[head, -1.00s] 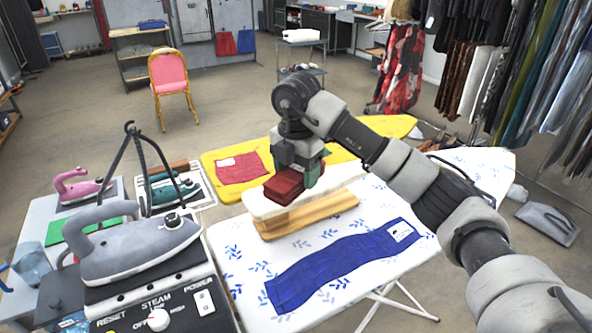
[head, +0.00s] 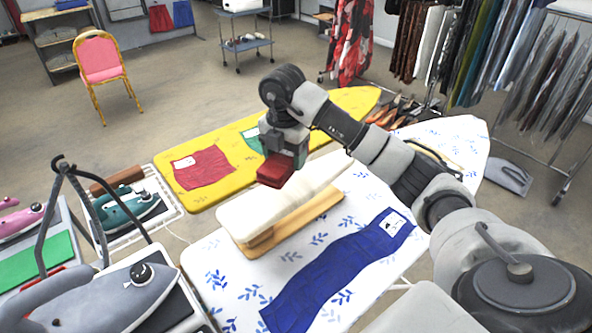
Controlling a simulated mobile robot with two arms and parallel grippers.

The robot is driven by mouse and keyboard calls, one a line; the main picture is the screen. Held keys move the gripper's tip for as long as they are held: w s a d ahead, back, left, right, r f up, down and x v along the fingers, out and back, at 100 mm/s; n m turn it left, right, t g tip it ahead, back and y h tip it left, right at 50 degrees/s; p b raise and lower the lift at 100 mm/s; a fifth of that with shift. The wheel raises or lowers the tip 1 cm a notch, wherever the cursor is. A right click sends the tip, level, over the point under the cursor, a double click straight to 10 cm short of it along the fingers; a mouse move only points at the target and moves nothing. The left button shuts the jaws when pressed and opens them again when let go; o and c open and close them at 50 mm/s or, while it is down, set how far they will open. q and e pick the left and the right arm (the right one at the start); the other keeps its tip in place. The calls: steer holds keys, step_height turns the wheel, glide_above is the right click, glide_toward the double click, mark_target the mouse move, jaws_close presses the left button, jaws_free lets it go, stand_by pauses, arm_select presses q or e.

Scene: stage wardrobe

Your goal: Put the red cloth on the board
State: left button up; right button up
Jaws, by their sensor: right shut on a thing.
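My right gripper (head: 281,158) is shut on a dark red, block-like thing (head: 275,171), which looks like a folded red cloth. It is above the far side of the small padded board (head: 285,197), which has a white top and a wooden base. I cannot tell whether it touches the pad. Another red cloth (head: 204,168) with a white label lies flat on the yellow ironing board (head: 330,117). The padded board stands on a white ironing board with blue leaves (head: 218,258). My left gripper is not in view.
A blue cloth (head: 335,273) lies on the leaf-patterned board. A green cloth (head: 252,139) lies on the yellow board. A large grey iron (head: 105,300) stands at the front left, with a teal iron (head: 128,208) behind it. Clothes racks stand at the back right.

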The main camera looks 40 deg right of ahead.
mark_target(297, 182)
steer(key=d, duration=0.1)
steer(key=d+f, duration=0.1)
steer(key=shift+s+d+f+p, duration=0.3)
steer(key=shift+s+d+p, duration=0.05)
steer(key=shift+s, duration=0.05)
steer(key=shift+f, duration=0.4)
step_height(297, 182, down, 2)
steer(key=shift+f+p, duration=0.25)
steer(key=shift+p, duration=0.4)
steer(key=shift+f, duration=0.4)
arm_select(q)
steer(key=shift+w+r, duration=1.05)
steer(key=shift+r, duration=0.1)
arm_select(e)
steer(key=shift+f, duration=0.1)
steer(key=o, duration=0.9)
steer(key=shift+o, duration=0.2)
